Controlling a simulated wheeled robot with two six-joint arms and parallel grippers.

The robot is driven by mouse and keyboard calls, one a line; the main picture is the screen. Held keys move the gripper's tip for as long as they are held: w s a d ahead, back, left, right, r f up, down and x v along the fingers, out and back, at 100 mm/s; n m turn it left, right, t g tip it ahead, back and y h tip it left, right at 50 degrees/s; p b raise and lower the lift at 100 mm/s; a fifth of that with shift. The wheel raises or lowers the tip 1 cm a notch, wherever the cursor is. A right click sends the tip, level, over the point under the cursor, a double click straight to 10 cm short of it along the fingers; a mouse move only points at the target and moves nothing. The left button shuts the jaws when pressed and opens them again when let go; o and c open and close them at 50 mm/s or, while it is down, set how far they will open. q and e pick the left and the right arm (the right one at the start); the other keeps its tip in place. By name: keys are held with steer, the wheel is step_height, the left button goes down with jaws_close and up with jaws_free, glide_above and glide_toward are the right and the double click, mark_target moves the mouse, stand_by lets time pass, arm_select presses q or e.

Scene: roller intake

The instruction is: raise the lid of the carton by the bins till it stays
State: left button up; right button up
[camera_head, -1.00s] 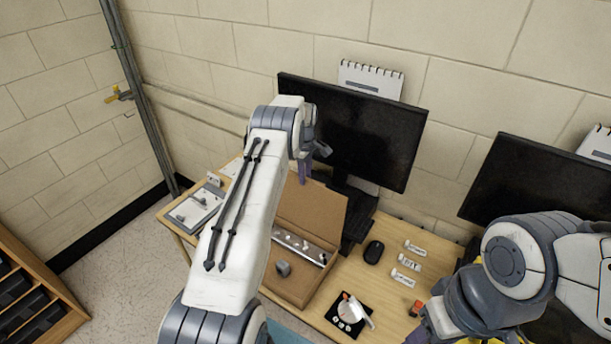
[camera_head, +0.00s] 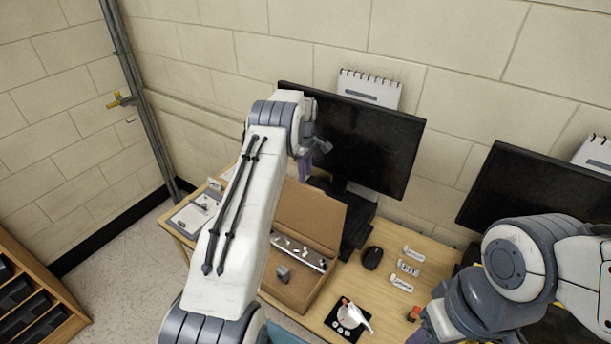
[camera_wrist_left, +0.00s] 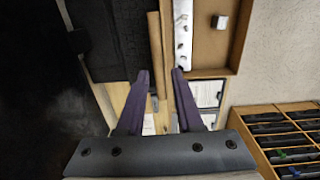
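The brown carton (camera_head: 297,299) stands on the desk with its lid (camera_head: 312,213) raised steeply at the back, near the left monitor. A metal strip and a small grey block lie inside it. My left gripper (camera_head: 305,172) is at the lid's upper left part, partly hidden by its own wrist. In the left wrist view the lid (camera_wrist_left: 155,45) shows edge-on between the two purple fingers (camera_wrist_left: 160,76), which stand apart with a gap visible. The carton's inside (camera_wrist_left: 207,45) lies to the right of the lid. My right gripper (camera_head: 428,330) is low at the right, mostly hidden by its arm.
The left monitor (camera_head: 365,140) stands close behind the lid. A mouse (camera_head: 372,258), labels (camera_head: 407,268) and a black pad (camera_head: 347,321) lie right of the carton. A wooden rack of dark bins (camera_head: 30,305) stands at lower left, also in the left wrist view (camera_wrist_left: 285,135).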

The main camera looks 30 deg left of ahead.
arm_select(q)
step_height(320, 180, up, 8)
steer(key=p, duration=0.4)
steer(key=shift+s+r, duration=0.15)
steer(key=shift+s, duration=0.05)
steer(key=s+d+r+m+b, duration=0.2)
steer(key=s+d+m+b, duration=0.3)
steer(key=d, duration=0.8)
steer(key=s+d+r+m+b, duration=0.1)
steer(key=s+d+m+b, duration=0.45)
steer(key=d, duration=0.75)
steer(key=s+d+f+m+h+b, duration=0.1)
steer(key=s+d+m+b, duration=0.25)
steer(key=s, duration=0.45)
steer(key=s+d+f+m+b, duration=0.2)
steer(key=s+d+m, duration=0.2)
steer(key=s, duration=0.5)
steer(key=s+f+m+b, duration=0.1)
steer(key=s+f+m, duration=0.1)
steer(key=s, duration=0.5)
steer(key=s+a+f+m+b, duration=0.1)
steer(key=s+f+m+b, duration=0.1)
steer(key=s, duration=0.6)
steer(key=f+m, duration=0.1)
steer(key=m, duration=0.1)
steer(key=shift+f+m, duration=0.3)
